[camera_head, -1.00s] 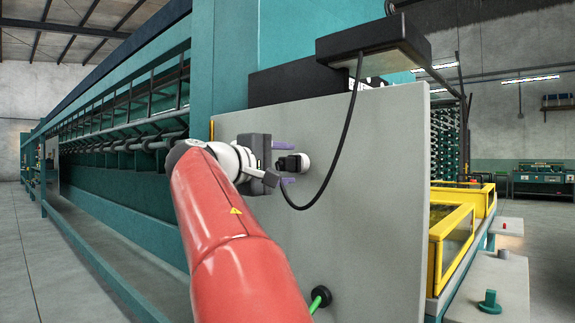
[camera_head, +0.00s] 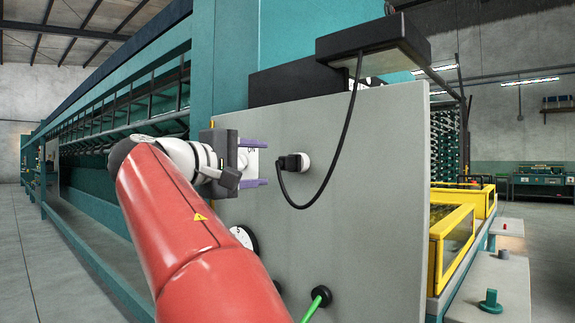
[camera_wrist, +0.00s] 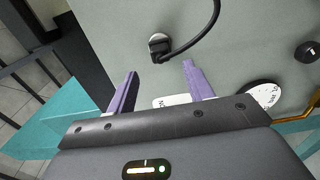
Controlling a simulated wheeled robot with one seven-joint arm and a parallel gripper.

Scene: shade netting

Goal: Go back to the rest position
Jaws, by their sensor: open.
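My gripper (camera_head: 258,162) is at the left part of the grey panel (camera_head: 375,200), with its two purple fingers apart and nothing between them. In the wrist view my gripper (camera_wrist: 160,85) also shows open and empty. A black plug (camera_head: 290,163) sits in a round white socket on the panel, to the right of the fingertips and apart from them. The plug also shows in the wrist view (camera_wrist: 159,45), beyond the fingers. A black cable (camera_head: 338,150) hangs from it up to the box above. A white label (camera_head: 252,160) is partly hidden behind the fingers.
A round white dial (camera_head: 243,238) is partly hidden by my red arm. A green cable (camera_head: 314,304) leaves a black port low on the panel. A dark box (camera_head: 372,40) overhangs the top. Yellow frames (camera_head: 452,245) stand at right; the floor at left is clear.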

